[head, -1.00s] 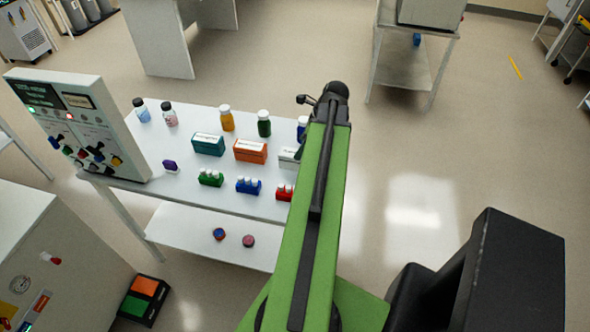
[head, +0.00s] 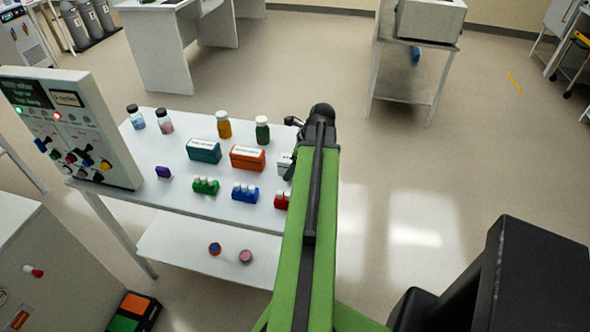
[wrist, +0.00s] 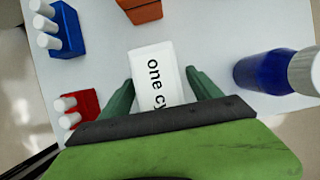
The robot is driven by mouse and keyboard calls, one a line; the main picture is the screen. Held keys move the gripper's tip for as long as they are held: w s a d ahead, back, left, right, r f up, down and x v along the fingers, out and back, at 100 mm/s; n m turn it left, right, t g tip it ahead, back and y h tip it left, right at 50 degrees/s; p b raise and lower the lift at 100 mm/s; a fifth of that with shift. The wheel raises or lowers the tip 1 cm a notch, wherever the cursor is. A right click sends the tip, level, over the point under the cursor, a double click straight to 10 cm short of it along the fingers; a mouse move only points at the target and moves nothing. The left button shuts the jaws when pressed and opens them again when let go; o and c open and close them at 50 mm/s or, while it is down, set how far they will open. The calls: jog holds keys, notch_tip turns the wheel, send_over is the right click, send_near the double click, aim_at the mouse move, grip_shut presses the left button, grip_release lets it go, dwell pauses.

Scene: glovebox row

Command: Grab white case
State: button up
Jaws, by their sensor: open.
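The white case (wrist: 153,75) lies on the white table, its top printed with black letters reading "one cy". In the wrist view it sits between the two green fingers of my gripper (wrist: 160,92), which are open on either side of it. Its near end is hidden behind the gripper's dark bar. In the head view only a sliver of the white case (head: 284,163) shows, left of my arm. My gripper (head: 292,150) is mostly hidden behind the arm there.
A blue bottle (wrist: 262,73) with a white cap stands right of the case. A red vial rack (wrist: 78,106), a blue vial rack (wrist: 66,30) and an orange case (wrist: 141,10) are to its left and above. A control panel (head: 75,130) stands at the table's left end.

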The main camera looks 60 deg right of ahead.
jog(key=shift+f, duration=0.25)
dwell(0.4)
grip_shut()
dwell(0.4)
